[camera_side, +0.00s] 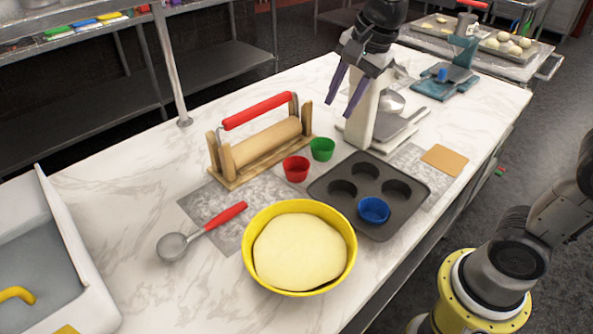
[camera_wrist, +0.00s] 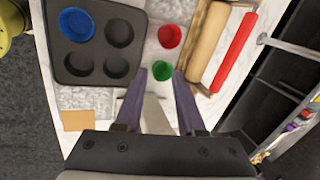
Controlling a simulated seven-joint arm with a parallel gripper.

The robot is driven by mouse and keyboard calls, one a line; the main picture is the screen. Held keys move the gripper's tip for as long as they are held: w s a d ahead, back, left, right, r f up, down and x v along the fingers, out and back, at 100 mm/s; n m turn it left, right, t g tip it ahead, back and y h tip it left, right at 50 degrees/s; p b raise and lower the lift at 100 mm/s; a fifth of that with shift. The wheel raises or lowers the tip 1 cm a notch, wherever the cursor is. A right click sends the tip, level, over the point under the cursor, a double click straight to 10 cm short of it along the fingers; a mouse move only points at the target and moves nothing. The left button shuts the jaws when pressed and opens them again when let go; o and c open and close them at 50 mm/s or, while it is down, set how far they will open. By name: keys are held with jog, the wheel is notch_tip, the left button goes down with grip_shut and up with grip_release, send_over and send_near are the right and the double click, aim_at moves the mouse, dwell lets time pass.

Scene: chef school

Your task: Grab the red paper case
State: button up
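The red paper case (camera_side: 296,169) stands on the counter between the rolling pin stand and the muffin tin, just left of the green paper case (camera_side: 322,149). In the wrist view the red case (camera_wrist: 170,37) is beyond the green case (camera_wrist: 161,71). My gripper (camera_side: 342,101) is raised above the counter, behind and to the right of both cases. Its two purple fingers are apart with nothing held between them. In the wrist view my gripper (camera_wrist: 160,72) points towards the green case, and the red case is further ahead, uncovered.
A dark muffin tin (camera_side: 412,200) holds a blue case (camera_side: 373,210) in one cup. The wooden rolling pin stand (camera_side: 228,162) with a red handle stands to the left. A yellow bowl of dough (camera_side: 346,272) and a red-handled scoop (camera_side: 173,246) are in front. A white scale-like device (camera_side: 362,112) is behind.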

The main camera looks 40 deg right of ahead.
jog(key=g, duration=0.1)
send_near(306, 170)
jog(key=x, duration=0.9)
jog(key=shift+w, duration=0.1)
jog(key=shift+c, duration=0.2)
grip_shut()
